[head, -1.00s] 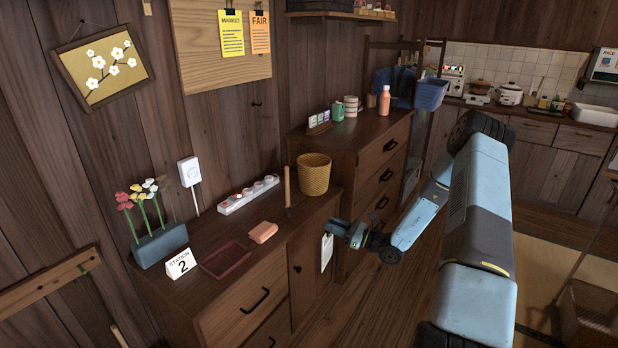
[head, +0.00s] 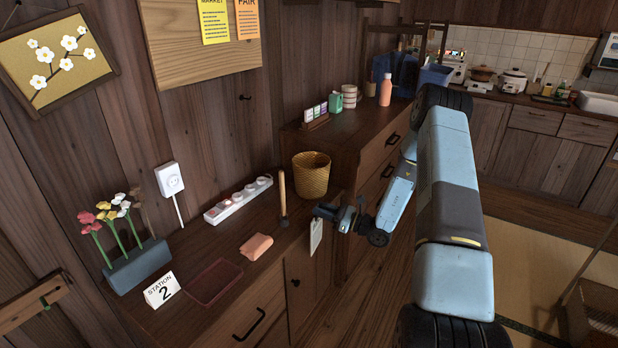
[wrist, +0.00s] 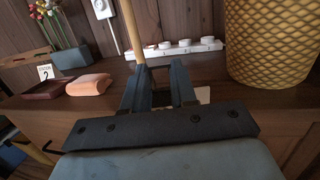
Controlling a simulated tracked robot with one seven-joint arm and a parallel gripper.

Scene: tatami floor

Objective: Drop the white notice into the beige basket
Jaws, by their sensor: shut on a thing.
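The white notice (head: 317,236) hangs from my gripper (head: 338,214) in front of the low cabinet's front edge. My gripper is shut on it. In the wrist view my gripper (wrist: 160,85) shows its two fingers close together, and only a small pale piece of the notice (wrist: 203,95) shows beside the right finger. The beige basket (head: 312,176) is a woven, yellowish-tan bin standing upright on the cabinet top, just behind and left of my gripper. It also shows at the right of the wrist view (wrist: 272,45). The notice is outside the basket.
On the cabinet top (head: 262,277) stand a wooden upright stick (head: 283,195), a white power strip (head: 238,200), a salmon folded cloth (head: 256,246), a dark red tray (head: 213,282), a Station 2 card (head: 161,290) and a flower planter (head: 136,266). A taller chest (head: 350,140) adjoins at the right.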

